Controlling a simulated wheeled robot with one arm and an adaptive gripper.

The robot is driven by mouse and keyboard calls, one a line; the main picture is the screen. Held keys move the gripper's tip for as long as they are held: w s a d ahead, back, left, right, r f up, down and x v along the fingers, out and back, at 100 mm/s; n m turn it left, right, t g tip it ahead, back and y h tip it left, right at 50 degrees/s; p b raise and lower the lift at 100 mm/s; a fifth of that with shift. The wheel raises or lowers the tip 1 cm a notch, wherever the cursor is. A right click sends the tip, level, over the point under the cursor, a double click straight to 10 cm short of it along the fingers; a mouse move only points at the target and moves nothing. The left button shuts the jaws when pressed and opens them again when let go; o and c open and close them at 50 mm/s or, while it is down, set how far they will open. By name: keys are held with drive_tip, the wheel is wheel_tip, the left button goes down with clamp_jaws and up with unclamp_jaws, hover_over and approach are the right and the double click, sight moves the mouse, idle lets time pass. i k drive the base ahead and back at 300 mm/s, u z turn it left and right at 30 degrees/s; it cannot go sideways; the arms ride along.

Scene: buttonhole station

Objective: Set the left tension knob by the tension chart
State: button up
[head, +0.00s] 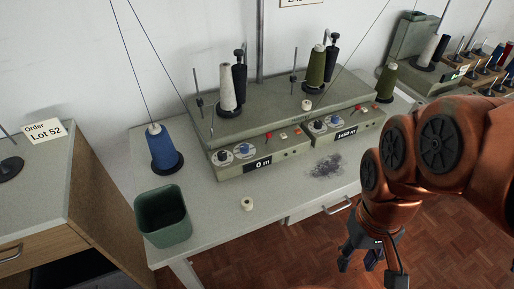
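The winding machine (205,124) stands on the table, with two front panels. The right panel has a similar pair, a left dial (317,126) and a right dial (335,121). Knob pointers and scale marks are too small to read. No tension chart is readable; a sign (297,2) is cut off at the top. My gripper (371,265) hangs low right, beyond the table's front edge, fingers apart and empty, away from the knobs.
Displays read "0 m" (259,164) and "1480 m" (346,133). A blue cone (163,150), green bin (163,216), small white spool (247,204) and dark lint (326,166) are on the table. An "Order Lot 52" card (44,132) stands left. Floor is open in front.

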sight(222, 155)
drive_tip(key=u, duration=0.4)
drive_tip(key=k, duration=0.5)
drive_tip(key=u, duration=0.35)
drive_tip(key=i, duration=0.9)
drive_tip(key=u, duration=0.85)
